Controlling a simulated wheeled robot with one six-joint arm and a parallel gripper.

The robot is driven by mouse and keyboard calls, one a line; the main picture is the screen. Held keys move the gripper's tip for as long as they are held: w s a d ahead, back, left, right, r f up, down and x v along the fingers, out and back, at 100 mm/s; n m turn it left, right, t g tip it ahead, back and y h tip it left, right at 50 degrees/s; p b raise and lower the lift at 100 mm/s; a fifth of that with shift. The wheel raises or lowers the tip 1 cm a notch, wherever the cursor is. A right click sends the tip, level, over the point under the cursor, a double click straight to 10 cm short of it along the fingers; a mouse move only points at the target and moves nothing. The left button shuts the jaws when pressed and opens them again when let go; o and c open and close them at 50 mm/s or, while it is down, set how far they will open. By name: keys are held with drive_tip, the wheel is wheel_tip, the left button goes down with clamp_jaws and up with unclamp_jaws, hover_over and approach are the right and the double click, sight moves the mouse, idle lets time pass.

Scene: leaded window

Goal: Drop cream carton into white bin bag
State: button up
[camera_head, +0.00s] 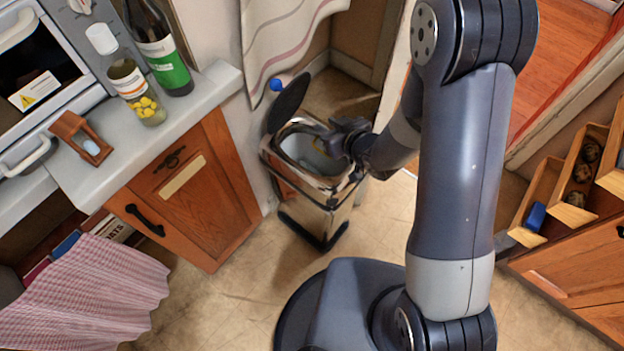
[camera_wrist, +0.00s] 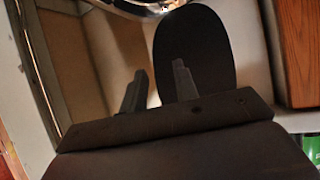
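The white bin bag (camera_head: 302,150) lines a shiny metal bin (camera_head: 333,220) that stands on the floor beside the cabinet. The bin's dark round lid (camera_head: 289,103) is up, and it also shows in the wrist view (camera_wrist: 200,45). My gripper (camera_head: 334,138) is at the bin's mouth, over its right side, and hides part of the opening. In the wrist view, my gripper's two fingers (camera_wrist: 160,75) stand apart with no carton seen between them. I cannot make out a cream carton in either view; the bag's bottom is hidden.
A wooden cabinet (camera_head: 208,195) and counter (camera_head: 205,88) with a green-labelled bottle (camera_head: 170,72) and a jar (camera_head: 140,100) stand left of the bin. A striped curtain (camera_head: 282,32) hangs behind. Wooden shelves (camera_head: 562,205) are at the right. The floor in front of the bin is clear.

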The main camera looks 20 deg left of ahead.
drive_tip(key=v, duration=0.6)
drive_tip(key=shift+s+d, duration=0.2)
drive_tip(key=shift+d, duration=0.05)
drive_tip(key=shift+r, duration=0.15)
drive_tip(key=x, duration=1.1)
drive_tip(key=shift+r+p, duration=1.65)
drive_tip(key=shift+r, duration=1.2)
